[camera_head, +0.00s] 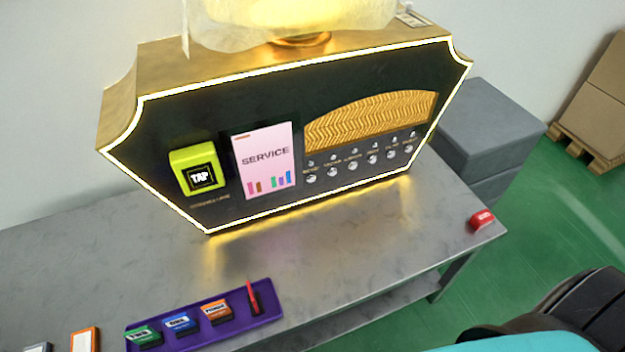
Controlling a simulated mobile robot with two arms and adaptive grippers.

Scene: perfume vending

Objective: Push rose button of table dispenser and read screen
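The table dispenser (290,75) is a gold and black cabinet with a glowing edge, standing on a grey table. Its screen (264,159) is pink, reads "SERVICE", and shows several small coloured bars near its bottom. A row of several round silver buttons (352,165) lies right of the screen, below a gold patterned panel. The small labels above the buttons are too small to read, so I cannot tell which one is rose. Neither my left nor my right gripper shows in this view.
A yellow "TAP" reader (193,157) is left of the screen. A purple tray (262,317) with several coloured blocks lies at the table's front. A red block (482,219) sits near the right corner. The grey table (330,247) is clear before the dispenser. Grey boxes (490,125) stand behind right.

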